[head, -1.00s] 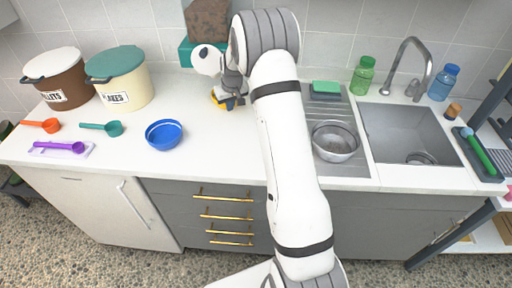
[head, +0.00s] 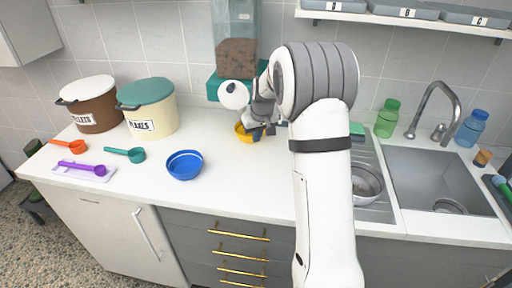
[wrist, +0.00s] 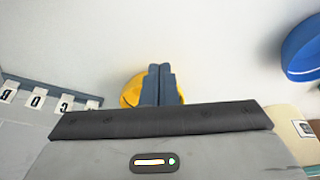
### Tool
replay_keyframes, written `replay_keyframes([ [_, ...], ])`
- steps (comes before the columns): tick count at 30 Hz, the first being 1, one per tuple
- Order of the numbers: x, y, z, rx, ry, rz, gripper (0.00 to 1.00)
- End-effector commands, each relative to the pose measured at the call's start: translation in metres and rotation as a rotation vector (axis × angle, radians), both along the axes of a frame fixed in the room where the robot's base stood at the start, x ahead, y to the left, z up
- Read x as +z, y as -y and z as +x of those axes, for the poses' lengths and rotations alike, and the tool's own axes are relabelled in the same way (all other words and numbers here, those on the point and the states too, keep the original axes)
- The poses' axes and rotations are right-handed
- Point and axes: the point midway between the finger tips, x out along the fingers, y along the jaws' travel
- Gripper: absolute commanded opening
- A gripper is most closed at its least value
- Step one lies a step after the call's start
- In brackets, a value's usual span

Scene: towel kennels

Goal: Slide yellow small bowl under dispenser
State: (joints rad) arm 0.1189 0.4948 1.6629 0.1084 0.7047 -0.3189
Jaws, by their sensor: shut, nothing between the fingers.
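The yellow small bowl (head: 242,134) stands on the white counter in front of the dispenser, partly hidden by my gripper in the head view. The dispenser (head: 236,58) is a clear hopper of brown kibble on a teal body against the wall. My gripper (head: 257,132) is low at the bowl's right side, fingers shut and empty. In the wrist view, the shut fingers (wrist: 160,86) overlap the yellow bowl (wrist: 130,92), which shows on both sides of them. Whether they touch it is unclear.
A blue bowl (head: 185,165) stands on the counter to the left. Two lidded bins (head: 149,110) and several scoops (head: 125,154) are farther left. A metal bowl (head: 366,184) and the sink (head: 435,180) are to the right. Counter between the blue bowl and my arm is clear.

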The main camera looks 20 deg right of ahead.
Motion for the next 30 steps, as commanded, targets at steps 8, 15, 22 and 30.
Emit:
replay_keyframes([
  [8, 0.035, 0.002, -0.010, -0.001, 0.001, -0.001, 0.00],
  [15, 0.039, 0.003, -0.012, -0.001, 0.000, -0.001, 0.00],
  [22, 0.044, 0.001, -0.017, -0.003, 0.000, 0.000, 0.11],
  [30, 0.087, -0.023, -0.102, -0.030, -0.007, 0.001, 0.30],
])
